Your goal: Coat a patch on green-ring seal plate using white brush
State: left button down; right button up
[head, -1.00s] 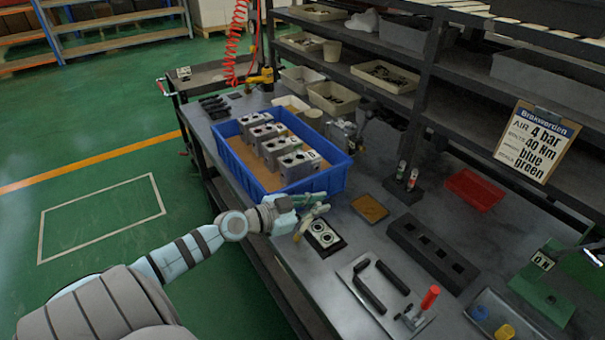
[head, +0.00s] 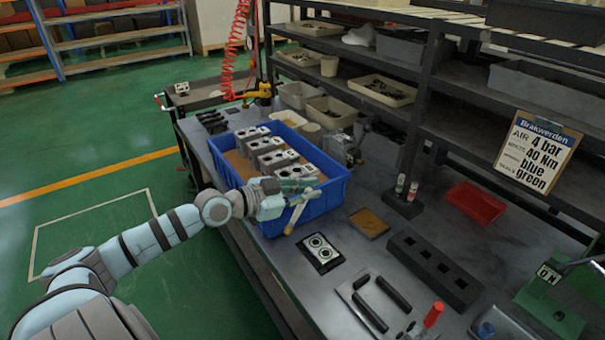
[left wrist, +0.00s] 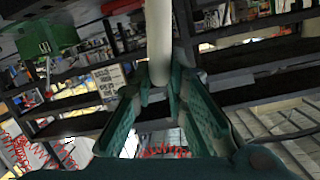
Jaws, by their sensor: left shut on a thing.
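The white brush (head: 296,215) is in my left gripper (head: 304,189), which is shut on it. The brush hangs tilted in the head view, above the front edge of the bench and by the near corner of the blue crate. In the left wrist view its pale shaft (left wrist: 158,45) rises from between the green fingers (left wrist: 165,95). A dark seal plate (head: 321,253) with two pale ringed holes lies on the bench, below and right of the brush, apart from it. Its ring colour is too small to tell. My right gripper is out of view.
The blue crate (head: 333,195) holds several grey valve blocks (head: 270,158). An amber-topped tray (head: 369,223), a dark block with square holes (head: 433,270), a red tray (head: 475,203) and a board with black handles (head: 352,290) lie to the right. A shelf stands behind.

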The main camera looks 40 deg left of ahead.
pick_arm(q)
jog(key=shift+r+p, duration=1.25)
jog(key=shift+r, duration=0.6)
